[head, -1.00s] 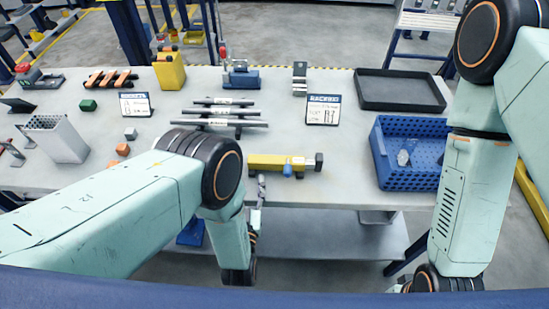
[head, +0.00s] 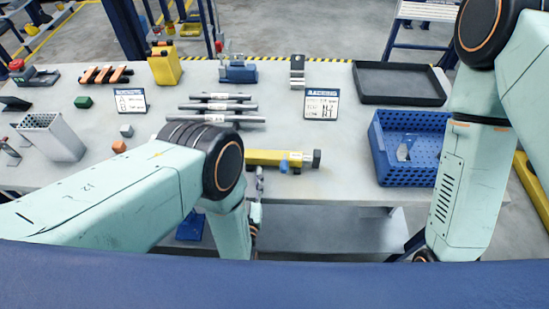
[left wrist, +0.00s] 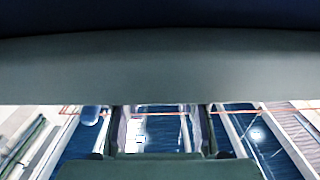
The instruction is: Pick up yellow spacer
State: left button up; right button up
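A small yellow patch (head: 157,154) peeks out at the upper edge of my left arm, near the small hex pieces. It may be the yellow spacer, but my arm hides most of that spot. My left gripper (head: 258,185) is partly hidden by my left arm, low at the table's front edge, right of the patch. In the left wrist view its two fingers (left wrist: 161,130) stand apart with nothing seen between them. No yellow spacer shows in that view. My right gripper is out of view.
The table (head: 330,185) holds a yellow bar-shaped tool (head: 270,158), green (head: 83,102), grey (head: 127,130) and orange (head: 119,146) small pieces, dark rods (head: 218,107), a yellow container (head: 164,65), a blue basket (head: 415,170) and a black tray (head: 400,90).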

pick_arm(q)
jog(key=shift+w+a+f, duration=0.2)
jog(key=shift+w+f, duration=0.05)
jog(key=shift+w, duration=0.1)
jog(key=c, duration=0.4)
jog(key=shift+c, duration=1)
jog(key=shift+s+d+r, duration=0.15)
jog(key=shift+s+r, duration=0.05)
jog(key=shift+s, duration=0.05)
grip_shut()
jog(key=shift+w+f, duration=0.1)
jog(key=shift+w, duration=0.15)
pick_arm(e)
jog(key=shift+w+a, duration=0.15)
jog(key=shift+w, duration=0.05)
